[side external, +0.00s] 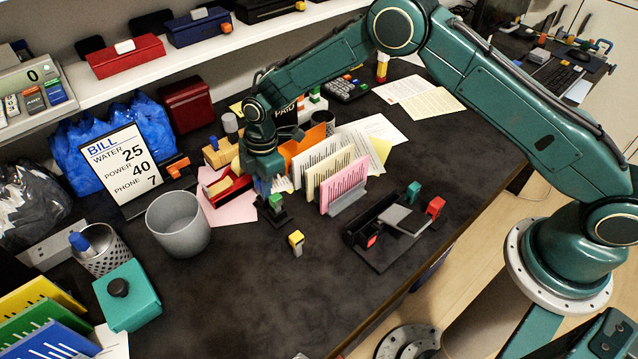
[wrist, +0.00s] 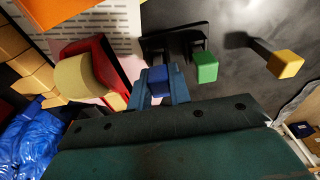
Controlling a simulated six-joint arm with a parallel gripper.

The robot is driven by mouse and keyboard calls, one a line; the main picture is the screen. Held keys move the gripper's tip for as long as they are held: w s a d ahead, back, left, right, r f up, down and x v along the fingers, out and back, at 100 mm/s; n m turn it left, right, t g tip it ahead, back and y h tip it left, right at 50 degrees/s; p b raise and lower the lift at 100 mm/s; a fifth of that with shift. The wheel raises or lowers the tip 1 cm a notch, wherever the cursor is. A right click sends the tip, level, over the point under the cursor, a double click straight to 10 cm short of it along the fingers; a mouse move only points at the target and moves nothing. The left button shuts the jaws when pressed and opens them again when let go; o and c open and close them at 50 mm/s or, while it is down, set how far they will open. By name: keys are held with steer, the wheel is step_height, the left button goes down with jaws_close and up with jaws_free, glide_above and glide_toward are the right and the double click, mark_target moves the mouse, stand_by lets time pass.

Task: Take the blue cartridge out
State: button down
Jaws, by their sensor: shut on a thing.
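The blue cartridge (wrist: 158,79) is between my gripper's two fingers (wrist: 160,88) in the wrist view, with its blue top toward the camera. My gripper also shows in the side view (side external: 266,187), pointing down and shut on it; the fingers mostly hide the cartridge there. A small dark holder (side external: 277,217) stands right below my gripper, and it also shows in the wrist view (wrist: 172,45). A green cartridge (side external: 276,201) stands at that holder, just right of the blue one. I cannot tell whether the blue cartridge's lower end is still in the holder.
A yellow-topped piece (side external: 296,239) stands alone on the dark desk. A red tape dispenser (side external: 228,186) is close left of my gripper. A paper sorter (side external: 343,184) stands to the right and a grey bin (side external: 179,224) to the left.

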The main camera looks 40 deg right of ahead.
step_height(320, 180, up, 19)
stand_by(0.5)
steer(key=shift+r, duration=0.15)
stand_by(0.5)
